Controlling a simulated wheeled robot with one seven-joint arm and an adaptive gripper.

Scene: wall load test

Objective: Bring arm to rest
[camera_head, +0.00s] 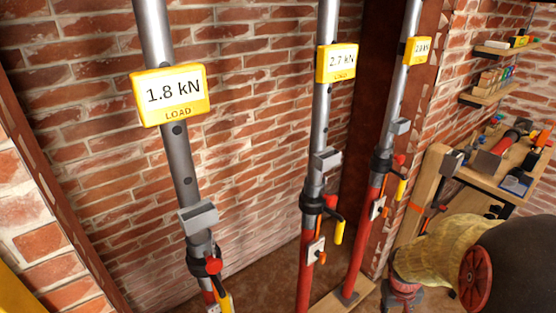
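My gripper and arm do not show in the head view, so whether the gripper is open or shut is hidden from me. Three upright steel props stand in front of the brick wall. The left prop (157,45) carries a yellow load display (172,95) reading 1.8 kN. The middle prop (319,125) carries a yellow display (337,63) reading 2.7 kN. The right prop (396,95) has a smaller yellow display (417,50) whose figure is hard to read. Each prop has a red lower tube and a collar with a yellow-ended handle.
A brick wall (250,160) fills the back. At right are a wooden workbench (520,165) with tools, two small shelves (490,93) with small items, and a cement mixer or similar dark drum (510,265) near the front. A timber board (345,297) lies under the props.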

